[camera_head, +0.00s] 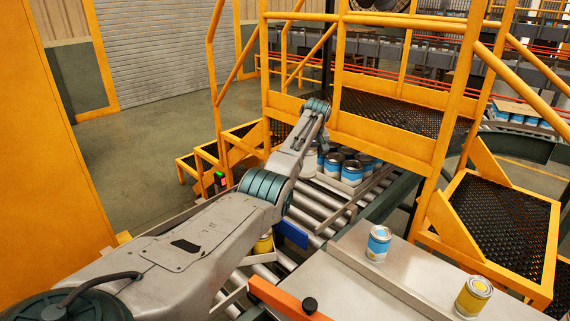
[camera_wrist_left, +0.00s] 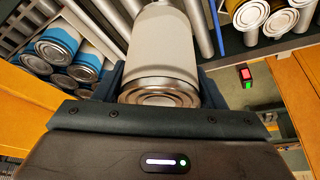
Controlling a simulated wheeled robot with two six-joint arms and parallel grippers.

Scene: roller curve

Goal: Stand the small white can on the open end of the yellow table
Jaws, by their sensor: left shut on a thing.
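The small white can (camera_wrist_left: 162,45) is between the two dark fingers of my left gripper (camera_wrist_left: 162,80) in the left wrist view. The gripper is shut on it, with the can's bare metal end facing the wrist. In the head view my left arm reaches over the roller conveyor, and its links hide most of the gripper and can. A grey-topped table (camera_head: 407,278) stands at the lower right, with a blue-and-white can (camera_head: 379,243) and a yellow can (camera_head: 473,297) on it. I cannot tell whether this is the yellow table. My right gripper does not show.
Yellow stairs and railings (camera_head: 440,150) rise behind and to the right. The floor at the left back is clear.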

